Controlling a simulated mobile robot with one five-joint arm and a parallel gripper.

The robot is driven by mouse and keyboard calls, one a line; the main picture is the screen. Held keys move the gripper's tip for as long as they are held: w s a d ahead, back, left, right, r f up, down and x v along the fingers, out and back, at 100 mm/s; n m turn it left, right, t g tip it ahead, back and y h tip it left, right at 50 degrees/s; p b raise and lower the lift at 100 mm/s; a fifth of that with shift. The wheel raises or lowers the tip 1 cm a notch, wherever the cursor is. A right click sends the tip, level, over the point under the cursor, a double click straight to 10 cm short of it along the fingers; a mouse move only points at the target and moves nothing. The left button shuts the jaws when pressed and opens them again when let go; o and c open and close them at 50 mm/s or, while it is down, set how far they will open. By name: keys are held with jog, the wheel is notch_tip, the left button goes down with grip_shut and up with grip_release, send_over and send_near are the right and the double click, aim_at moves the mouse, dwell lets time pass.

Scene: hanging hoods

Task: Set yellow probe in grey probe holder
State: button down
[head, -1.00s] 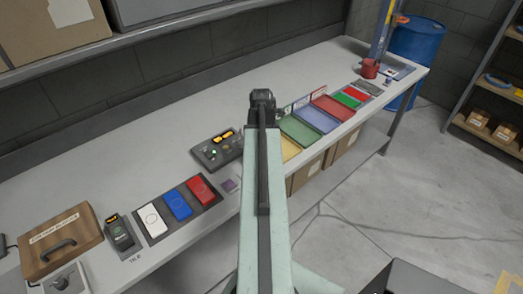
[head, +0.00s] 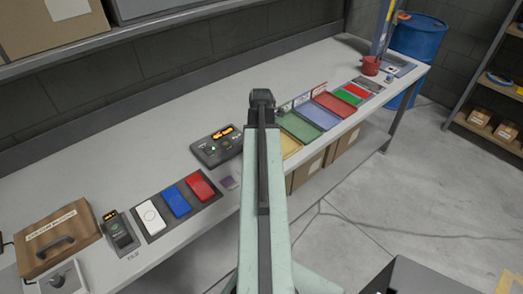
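My gripper (head: 262,98) is a dark shape at the far end of my pale green arm, over the middle of the bench. I see it from behind, so its fingers are hidden and I cannot tell whether it holds anything. I cannot make out a yellow probe or a grey probe holder with certainty. A dark grey meter (head: 203,154) with orange digits lies left of my gripper. My arm hides part of the bench behind it.
The bench's back strip is clear.

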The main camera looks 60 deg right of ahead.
jog(key=shift+f+b, duration=0.5)
jog(key=shift+f, duration=0.1)
jog(key=c, duration=1.1)
grip_release()
jog(key=shift+r, duration=0.1)
jog(key=shift+c, duration=0.2)
notch_tip(320, 180, up, 8)
jog(key=p, duration=0.8)
